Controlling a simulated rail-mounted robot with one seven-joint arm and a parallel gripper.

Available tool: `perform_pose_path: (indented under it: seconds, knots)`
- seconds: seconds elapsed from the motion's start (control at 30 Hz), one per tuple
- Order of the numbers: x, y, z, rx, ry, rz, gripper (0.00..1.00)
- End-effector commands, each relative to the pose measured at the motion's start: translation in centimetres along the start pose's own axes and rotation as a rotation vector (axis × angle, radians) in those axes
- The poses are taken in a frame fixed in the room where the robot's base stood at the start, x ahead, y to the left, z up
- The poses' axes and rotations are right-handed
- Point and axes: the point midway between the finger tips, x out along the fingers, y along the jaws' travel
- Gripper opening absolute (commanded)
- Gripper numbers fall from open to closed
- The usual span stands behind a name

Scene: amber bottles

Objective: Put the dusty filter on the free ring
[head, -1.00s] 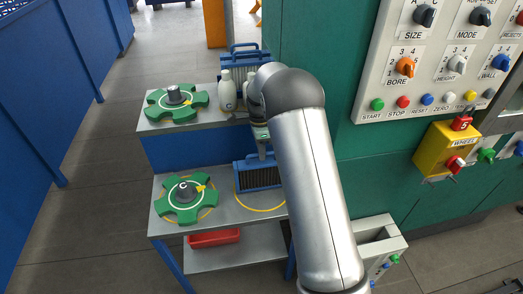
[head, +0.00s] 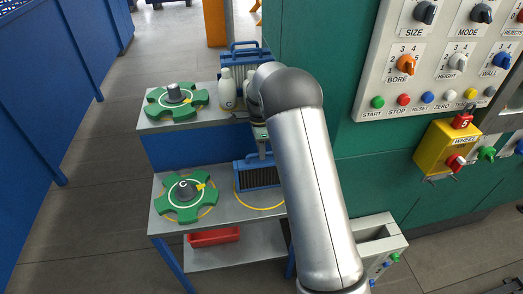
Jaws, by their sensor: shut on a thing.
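The dusty filter (head: 258,178), a blue frame with a dark brownish ribbed face, is at the right of the middle grey shelf. It is inside the outline of the yellow ring (head: 237,196); whether it rests on the shelf or hangs just above it I cannot tell. My gripper (head: 262,148) is above the filter and shut on its top. My arm hides the right side of the filter and ring. A second blue filter (head: 233,62) with a handle stands at the back of the upper shelf.
A green star wheel (head: 168,205) marked C sits on another yellow ring to the left. A second green wheel (head: 156,109) and pale bottles (head: 227,88) are on the upper shelf. A red tray (head: 214,238) is below. The green machine wall (head: 345,170) is at right.

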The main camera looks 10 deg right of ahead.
Motion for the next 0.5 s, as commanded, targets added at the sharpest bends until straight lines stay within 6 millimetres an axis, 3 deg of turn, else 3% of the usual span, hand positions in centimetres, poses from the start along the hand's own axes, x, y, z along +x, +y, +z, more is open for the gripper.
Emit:
perform_pose_path:
  seconds: [0.03,0.07,0.13,0.5]
  knots:
    - [0.28,0.00,0.00,0.000,0.000,0.002,0.00]
    - [0.23,0.01,0.00,0.000,0.000,0.002,0.19]
    - [0.24,0.02,0.00,0.000,0.000,0.003,0.36]
    - [-0.30,-0.04,0.01,0.000,0.000,0.001,0.36]
